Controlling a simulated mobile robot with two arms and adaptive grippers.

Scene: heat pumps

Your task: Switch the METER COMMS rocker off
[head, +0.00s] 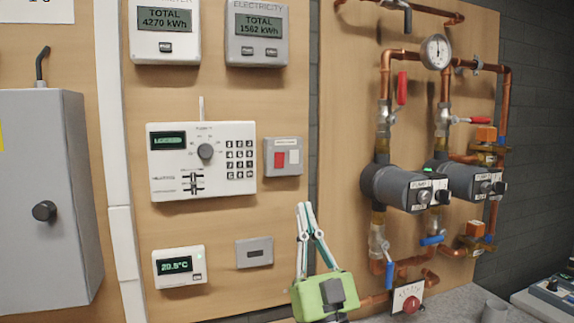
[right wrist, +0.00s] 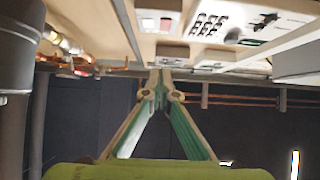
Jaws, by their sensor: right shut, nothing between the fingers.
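A small grey switch box (head: 283,171) with a red part and a white part side by side is on the wooden board, right of the white control panel. Its label is too small to read, so I cannot confirm it is METER COMMS. A box with a reddish part (right wrist: 166,24) shows at the top of the right wrist view and looks like the same one. My right gripper (head: 305,207) is shut and empty, its fingertips pointing up, below and right of the switch box in the picture. Its shut fingers also show in the right wrist view (right wrist: 160,78). My left gripper is out of view.
The white control panel (head: 166,180) has a knob and keypad. A small grey plate (head: 254,252) and a thermostat (head: 180,267) sit lower. Two meters are above. Copper pipes, valves and pumps (head: 398,187) stick out on the right. A grey cabinet (head: 40,150) stands left.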

